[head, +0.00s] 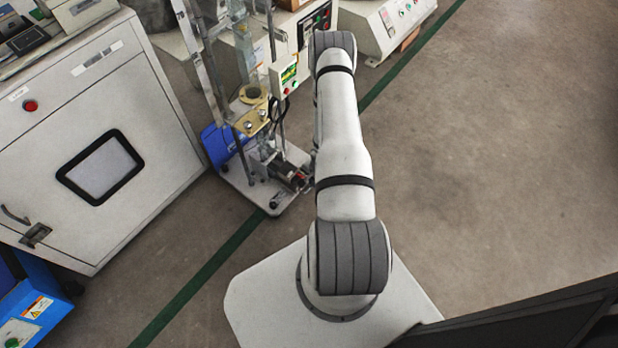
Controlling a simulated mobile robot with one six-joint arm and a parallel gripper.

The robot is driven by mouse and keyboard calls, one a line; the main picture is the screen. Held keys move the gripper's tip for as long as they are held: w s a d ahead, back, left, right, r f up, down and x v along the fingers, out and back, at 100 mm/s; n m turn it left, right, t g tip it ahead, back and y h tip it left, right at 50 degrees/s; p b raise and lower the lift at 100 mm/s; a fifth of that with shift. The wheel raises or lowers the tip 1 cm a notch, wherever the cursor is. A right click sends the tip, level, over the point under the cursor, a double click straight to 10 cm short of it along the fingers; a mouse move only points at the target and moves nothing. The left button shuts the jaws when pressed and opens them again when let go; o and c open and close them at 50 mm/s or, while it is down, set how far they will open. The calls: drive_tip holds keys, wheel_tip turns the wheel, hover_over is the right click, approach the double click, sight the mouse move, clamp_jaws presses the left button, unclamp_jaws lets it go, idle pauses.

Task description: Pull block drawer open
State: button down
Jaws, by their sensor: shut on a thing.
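A tall test stand (258,120) with metal posts stands on a pale base plate at upper middle. Low on it is a small dark and red assembly (290,176), which seems to be the block drawer. How far out the drawer is cannot be made out. My pale arm crosses in front and hides its right side. Only a small dark part of my gripper (306,183) shows at the arm's left edge, against this assembly. It is shut on the drawer, but the fingers and the grip point are mostly hidden.
A large white cabinet (60,150) with a small window stands at left. A blue machine (30,305) is at lower left. Another white machine (385,25) stands at the top. A dark edge (530,315) cuts the lower right. The concrete floor at right is clear.

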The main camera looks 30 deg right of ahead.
drive_tip(key=c, duration=1.5)
unclamp_jaws()
drive_tip(key=shift+c, duration=0.2)
wheel_tip(320, 180, up, 8)
drive_tip(key=s+p, duration=0.1)
drive_tip(key=p, duration=0.2)
drive_tip(key=shift+s+d+f, duration=0.2)
drive_tip(key=shift+d, duration=0.05)
